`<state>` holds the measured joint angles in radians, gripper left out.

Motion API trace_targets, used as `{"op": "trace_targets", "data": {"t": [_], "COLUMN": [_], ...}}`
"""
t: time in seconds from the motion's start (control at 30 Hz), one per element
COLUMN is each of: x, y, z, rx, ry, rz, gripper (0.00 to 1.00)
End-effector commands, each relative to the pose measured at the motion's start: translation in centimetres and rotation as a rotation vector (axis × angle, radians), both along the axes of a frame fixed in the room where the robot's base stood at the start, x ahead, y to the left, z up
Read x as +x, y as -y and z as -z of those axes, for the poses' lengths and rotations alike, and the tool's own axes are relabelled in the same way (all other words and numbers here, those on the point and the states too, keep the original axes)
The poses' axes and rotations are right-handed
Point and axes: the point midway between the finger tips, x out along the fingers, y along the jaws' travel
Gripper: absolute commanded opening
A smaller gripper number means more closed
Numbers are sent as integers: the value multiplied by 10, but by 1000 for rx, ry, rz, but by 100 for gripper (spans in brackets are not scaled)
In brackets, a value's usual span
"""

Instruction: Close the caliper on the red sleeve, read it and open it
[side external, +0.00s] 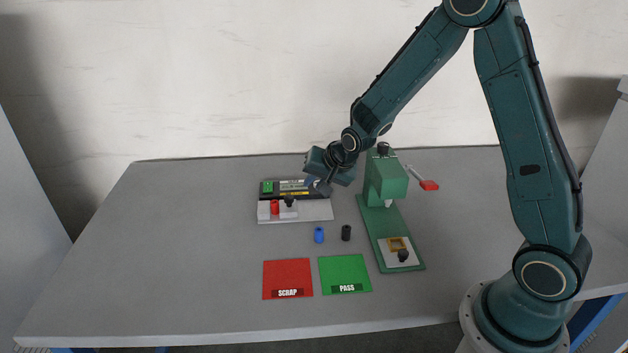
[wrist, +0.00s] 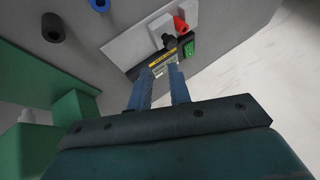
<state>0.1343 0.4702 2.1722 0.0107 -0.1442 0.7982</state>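The caliper (side external: 318,212) is a pale plate with a black back part, a yellow stripe and a green display (side external: 267,187). It also shows in the wrist view (wrist: 128,43). The red sleeve (side external: 275,207) stands upright at its left in the side view; it also shows in the wrist view (wrist: 180,24). A white block with a black knob (side external: 289,201) is just beside the sleeve; I cannot tell whether they touch. The display reading is too small to read. My gripper (wrist: 161,71) is open and empty, above the caliper's right end, apart from the knob (wrist: 169,42).
A blue sleeve (side external: 319,235) and a black sleeve (side external: 346,232) stand in front of the caliper. Red SCRAP (side external: 288,275) and green PASS (side external: 345,270) pads lie nearer. A green press (side external: 386,180) with a red-tipped lever (side external: 428,185) stands right of my gripper. The table's left is clear.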

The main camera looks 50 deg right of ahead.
Motion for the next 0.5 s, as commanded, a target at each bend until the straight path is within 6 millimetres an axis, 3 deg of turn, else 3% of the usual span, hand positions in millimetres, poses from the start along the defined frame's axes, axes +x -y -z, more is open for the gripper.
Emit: {"op": "trace_targets", "data": {"t": [0.03,0.13,0.5], "x": [1,5,46], "y": [0,0,3], "z": [0,0,-1], "rx": [-1,-11,-104], "ry": [-2,-17,-190], "rz": [-4,-20,-216], "gripper": [29,46,46]}}
